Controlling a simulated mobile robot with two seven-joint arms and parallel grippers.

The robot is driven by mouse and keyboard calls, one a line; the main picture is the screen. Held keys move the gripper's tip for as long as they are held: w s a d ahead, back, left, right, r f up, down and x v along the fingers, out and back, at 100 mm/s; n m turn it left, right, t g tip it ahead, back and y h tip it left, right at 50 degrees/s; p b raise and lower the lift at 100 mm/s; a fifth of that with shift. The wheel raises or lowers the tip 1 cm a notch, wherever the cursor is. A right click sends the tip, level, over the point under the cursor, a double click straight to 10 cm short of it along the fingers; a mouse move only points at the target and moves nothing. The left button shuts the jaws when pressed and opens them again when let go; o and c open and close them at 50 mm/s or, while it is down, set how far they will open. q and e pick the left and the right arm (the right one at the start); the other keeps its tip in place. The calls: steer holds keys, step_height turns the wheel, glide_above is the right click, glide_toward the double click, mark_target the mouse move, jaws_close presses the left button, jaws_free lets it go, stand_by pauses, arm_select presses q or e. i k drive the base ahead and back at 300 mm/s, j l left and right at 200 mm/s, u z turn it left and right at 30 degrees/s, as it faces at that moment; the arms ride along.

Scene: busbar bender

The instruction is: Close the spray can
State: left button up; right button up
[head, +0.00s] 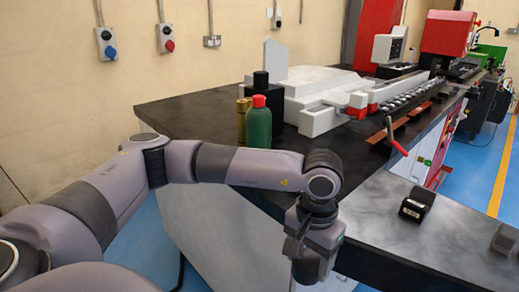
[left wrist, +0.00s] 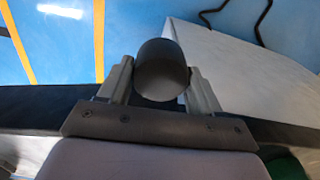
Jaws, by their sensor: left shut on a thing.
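My left gripper (head: 310,266) is beyond the near edge of the dark worktop, pointing down. In the left wrist view its two grey fingers (left wrist: 158,82) are shut on a black round cap-like piece (left wrist: 162,68). The piece is apart from any can. On the worktop stand a slim gold can (head: 242,122) and a green bottle with a red top (head: 258,124), side by side and upright. I cannot tell for sure which one is the spray can; the gold can's top is too small to read. My right gripper is not in view.
A black bottle (head: 276,110) stands just behind the green one. The white and red bending machine (head: 325,100) fills the back of the worktop (head: 170,112). A small black device (head: 417,205) and a grey block (head: 505,238) lie at the right. The front strip between is clear.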

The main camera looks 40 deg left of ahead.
mark_target(258, 121)
steer(key=j, duration=0.95)
steer(key=k+j+z, duration=0.15)
steer(key=j, duration=0.75)
